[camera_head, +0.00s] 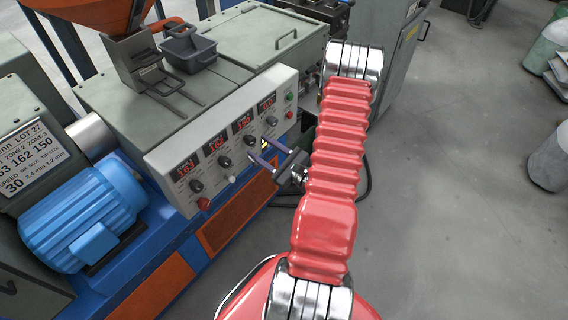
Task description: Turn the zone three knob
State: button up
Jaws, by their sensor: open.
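The light control panel (222,140) on the grey and blue machine carries a row of black knobs, each below a red-lit display. The third knob from the left (249,140) sits below the third display (242,121); zone labels on the panel are too small to read. My gripper (258,148) is open in front of the panel, its two fingers pointing up-left toward this third knob. The fingertips are very near it and nothing shows between them; I cannot tell whether they touch it.
Other knobs sit close on both sides, such as the second knob (224,161) and the rightmost knob (271,120). A red button (204,204) is at the panel's lower left. A sign (33,160) lists zone numbers above a blue motor (82,215). The floor (450,200) to the right is clear.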

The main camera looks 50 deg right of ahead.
jog(key=s, duration=1)
jog(key=shift+s+f, duration=0.15)
dwell(0.5)
